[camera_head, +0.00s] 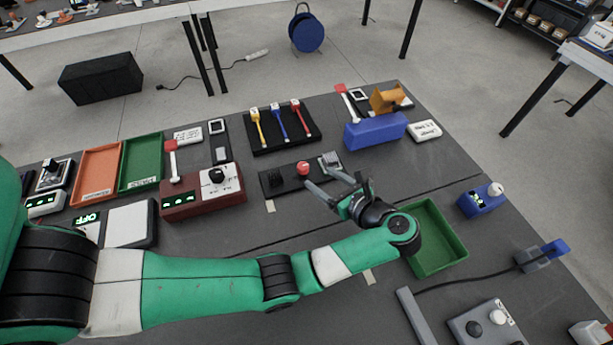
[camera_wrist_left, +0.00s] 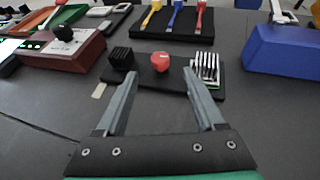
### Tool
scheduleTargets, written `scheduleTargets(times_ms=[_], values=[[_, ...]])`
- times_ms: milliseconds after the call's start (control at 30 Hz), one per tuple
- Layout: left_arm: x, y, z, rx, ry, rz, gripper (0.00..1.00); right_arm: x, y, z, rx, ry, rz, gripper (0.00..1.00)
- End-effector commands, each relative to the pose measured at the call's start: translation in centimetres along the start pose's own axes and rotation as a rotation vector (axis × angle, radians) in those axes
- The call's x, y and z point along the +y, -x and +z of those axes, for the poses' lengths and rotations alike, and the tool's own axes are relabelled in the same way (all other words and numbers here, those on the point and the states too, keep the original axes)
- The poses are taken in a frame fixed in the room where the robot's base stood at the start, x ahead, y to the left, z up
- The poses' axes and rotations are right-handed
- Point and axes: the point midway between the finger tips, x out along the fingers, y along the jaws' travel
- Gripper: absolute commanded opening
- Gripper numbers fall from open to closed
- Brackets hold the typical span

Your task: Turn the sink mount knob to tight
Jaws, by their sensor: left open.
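A black mount plate (camera_head: 287,184) lies on the dark table, and it also shows in the wrist view (camera_wrist_left: 145,79). On it stand a black finned heat sink (camera_wrist_left: 121,58) at left, a red knob (camera_wrist_left: 160,62) in the middle and a silver finned heat sink (camera_wrist_left: 206,66) at right. The red knob also shows in the head view (camera_head: 304,168). My left gripper (camera_head: 316,174) is open and empty, its fingers pointing at the plate. In the wrist view the red knob appears between and beyond the fingertips (camera_wrist_left: 160,73), apart from them. My right gripper is not in view.
A dark red box (camera_head: 203,204) with a black dial stands left of the plate. Yellow, blue and red levers (camera_head: 280,124) are behind it. A blue block (camera_head: 375,131) is behind right, and a green tray (camera_head: 437,240) lies right of my wrist.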

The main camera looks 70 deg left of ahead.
Motion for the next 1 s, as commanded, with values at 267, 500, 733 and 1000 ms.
scheduleTargets(times_ms=[267, 500, 733, 1000], values=[[0.1, -6.5, -0.1, -0.001, -0.001, 0.005, 0.71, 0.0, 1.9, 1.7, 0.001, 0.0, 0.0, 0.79], [0.1, -8.2, 0.0, -0.001, -0.001, 0.003, 0.71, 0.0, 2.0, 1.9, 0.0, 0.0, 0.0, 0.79], [0.1, -8.2, 0.0, -0.001, -0.001, 0.002, 0.67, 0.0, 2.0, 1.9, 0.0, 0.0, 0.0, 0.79], [0.0, -8.2, 0.0, -0.001, -0.001, 0.002, 0.19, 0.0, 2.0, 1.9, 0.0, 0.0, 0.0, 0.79]])
